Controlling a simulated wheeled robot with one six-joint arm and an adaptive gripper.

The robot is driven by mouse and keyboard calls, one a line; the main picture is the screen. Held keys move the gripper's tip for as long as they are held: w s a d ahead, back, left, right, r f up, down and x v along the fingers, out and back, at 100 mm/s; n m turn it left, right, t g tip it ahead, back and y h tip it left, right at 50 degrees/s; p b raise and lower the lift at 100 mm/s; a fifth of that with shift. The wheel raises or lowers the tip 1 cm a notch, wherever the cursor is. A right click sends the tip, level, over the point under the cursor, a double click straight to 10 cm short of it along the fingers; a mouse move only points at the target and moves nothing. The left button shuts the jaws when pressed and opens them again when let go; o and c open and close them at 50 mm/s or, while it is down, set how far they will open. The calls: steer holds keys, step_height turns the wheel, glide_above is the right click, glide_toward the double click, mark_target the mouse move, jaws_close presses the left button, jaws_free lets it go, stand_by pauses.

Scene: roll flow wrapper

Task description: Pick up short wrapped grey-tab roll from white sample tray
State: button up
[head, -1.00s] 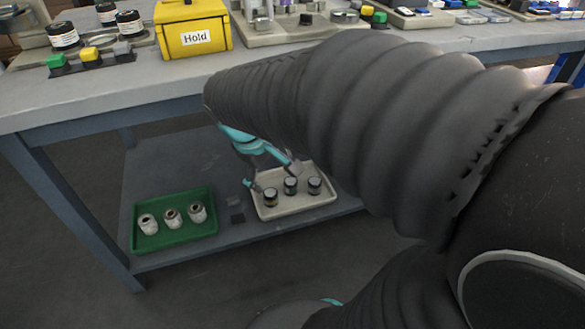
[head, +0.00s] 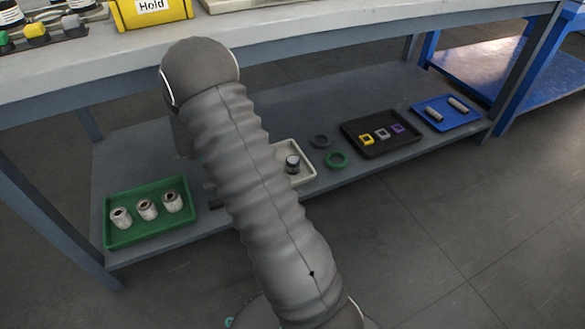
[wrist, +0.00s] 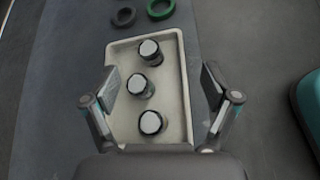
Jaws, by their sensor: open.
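The white sample tray (wrist: 172,62) lies below my gripper in the wrist view, with three short dark rolls with pale tops in a row: a far roll (wrist: 150,52), a middle roll (wrist: 140,87) and a near roll (wrist: 152,122). Tab colours are too small to tell. My gripper (wrist: 162,85) is open and empty, its fingers on either side of the tray above the rolls. In the head view my arm hides most of the tray (head: 300,176); one roll (head: 292,163) shows, and the gripper is hidden.
A green tray (head: 150,236) with three white rolls stands at the left of the lower shelf. The tabletop (head: 300,40) overhangs the shelf.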

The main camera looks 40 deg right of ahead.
mark_target(290, 161)
steer(key=w+d+f+n+t+h+b, duration=0.1)
steer(key=w+f+n, duration=0.1)
steer(key=f, duration=0.4)
steer(key=w+d+f+n+h, duration=0.1)
steer(key=w+d+f+n, duration=0.1)
steer(key=f, duration=0.4)
steer(key=x, duration=0.4)
steer(key=b+x, duration=0.1)
steer(key=x, duration=0.8)
steer(key=shift+s+r, duration=0.1)
steer(key=shift+s, duration=0.15)
steer(key=c, duration=1.3)
